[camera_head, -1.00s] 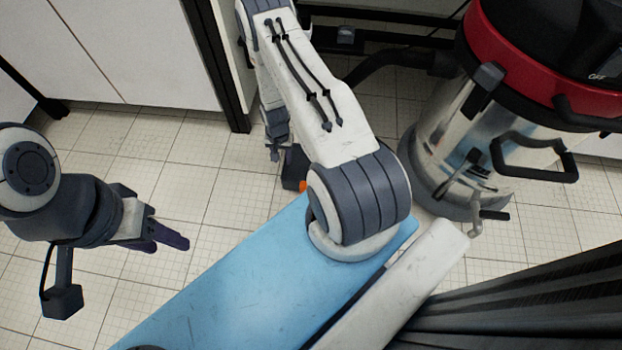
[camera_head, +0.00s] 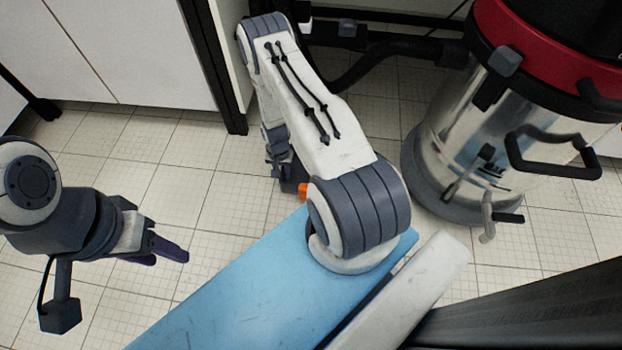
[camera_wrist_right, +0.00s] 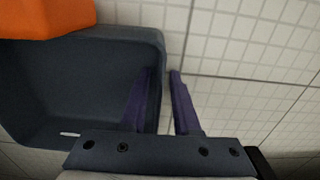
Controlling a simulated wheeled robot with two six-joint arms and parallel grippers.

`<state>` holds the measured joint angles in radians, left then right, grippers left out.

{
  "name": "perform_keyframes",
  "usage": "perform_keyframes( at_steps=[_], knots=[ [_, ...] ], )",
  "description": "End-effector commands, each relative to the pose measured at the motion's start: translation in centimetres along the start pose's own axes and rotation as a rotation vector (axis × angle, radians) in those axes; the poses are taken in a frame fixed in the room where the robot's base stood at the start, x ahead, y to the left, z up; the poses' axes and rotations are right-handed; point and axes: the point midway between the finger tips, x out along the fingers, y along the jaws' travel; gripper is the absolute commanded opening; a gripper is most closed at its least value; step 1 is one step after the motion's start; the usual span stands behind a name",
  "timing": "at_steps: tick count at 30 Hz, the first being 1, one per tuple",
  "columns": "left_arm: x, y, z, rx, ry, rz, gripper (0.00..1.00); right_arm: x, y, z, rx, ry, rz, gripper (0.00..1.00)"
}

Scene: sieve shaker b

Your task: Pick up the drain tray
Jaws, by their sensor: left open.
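The drain tray is a dark blue-grey, shallow open tray with raised walls, at the left of the right wrist view (camera_wrist_right: 70,90). In the head view only a small dark part of it (camera_head: 290,187) shows, behind my right arm. My right gripper (camera_wrist_right: 162,72) has one purple finger inside the tray and the other outside. The tray's side wall lies between them, with a gap showing beside the outer finger. My left gripper (camera_head: 168,253) is open and empty, over bare floor at the left of the head view.
An orange part (camera_wrist_right: 45,18) lies at the tray's upper left corner. A red and chrome vacuum-like drum (camera_head: 480,140) with black handles stands at the right, its hose (camera_head: 385,65) running behind my arm. White cabinets (camera_head: 140,55) line the back. Tiled floor is clear at left.

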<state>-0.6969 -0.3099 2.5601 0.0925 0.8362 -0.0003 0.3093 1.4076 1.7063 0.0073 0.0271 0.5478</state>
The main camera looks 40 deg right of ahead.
Motion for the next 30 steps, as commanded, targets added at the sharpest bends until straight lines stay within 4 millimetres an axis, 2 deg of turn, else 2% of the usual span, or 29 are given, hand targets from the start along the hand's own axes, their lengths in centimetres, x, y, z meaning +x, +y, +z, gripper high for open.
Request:
perform_keyframes(
  at_steps=[1,2,30],
  knots=[
    [-0.01,0.00,-0.01,0.000,0.000,0.000,0.50,-0.02,0.01,0.00,0.000,0.000,0.000,0.06],
    [-0.01,0.00,-0.01,0.000,0.000,0.000,0.50,-0.02,0.01,0.00,0.000,0.000,0.000,0.00],
    [-0.01,0.00,0.00,0.000,0.000,0.000,0.50,-0.02,0.02,0.01,0.000,-0.001,0.000,0.00]
  ],
)
